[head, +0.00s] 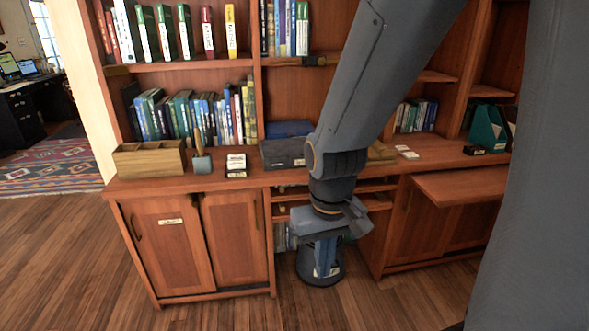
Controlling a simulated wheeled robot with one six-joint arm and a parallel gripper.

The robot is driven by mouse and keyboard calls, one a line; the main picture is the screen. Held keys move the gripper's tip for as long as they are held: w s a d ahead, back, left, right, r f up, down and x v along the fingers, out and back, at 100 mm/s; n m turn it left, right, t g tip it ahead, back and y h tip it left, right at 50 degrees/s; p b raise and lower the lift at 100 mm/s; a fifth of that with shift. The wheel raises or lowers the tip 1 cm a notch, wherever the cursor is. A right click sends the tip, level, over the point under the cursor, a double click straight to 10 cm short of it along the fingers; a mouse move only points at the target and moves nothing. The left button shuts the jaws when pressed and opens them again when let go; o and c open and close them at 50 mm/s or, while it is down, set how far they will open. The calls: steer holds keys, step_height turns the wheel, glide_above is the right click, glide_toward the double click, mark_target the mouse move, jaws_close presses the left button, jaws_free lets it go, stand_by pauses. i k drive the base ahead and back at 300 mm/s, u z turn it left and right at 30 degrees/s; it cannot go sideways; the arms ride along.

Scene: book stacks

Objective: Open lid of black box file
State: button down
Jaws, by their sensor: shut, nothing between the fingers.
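The black box file (283,153) is a dark, flat box lying on the wooden counter, left of my arm. Its lid looks closed, and my arm hides its right end. My gripper (326,268) hangs pointing down, lower than the counter top and in front of the open lower shelves. It is shut and empty, to the lower right of the box file and apart from it.
The wooden counter (222,183) also holds a wooden organiser (149,160), a pen cup (202,163) and a blue box (289,128) behind the box file. A dark bin (308,270) stands below my gripper. A pull-out board (465,187) juts out at the right.

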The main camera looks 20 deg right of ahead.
mark_target(292, 148)
steer(key=k, duration=1.15)
steer(key=u, duration=0.5)
steer(key=i, duration=0.7)
steer(key=u, duration=0.45)
steer(key=i, duration=0.75)
steer(key=z, duration=0.65)
steer(key=i, duration=0.7)
steer(key=z, duration=0.6)
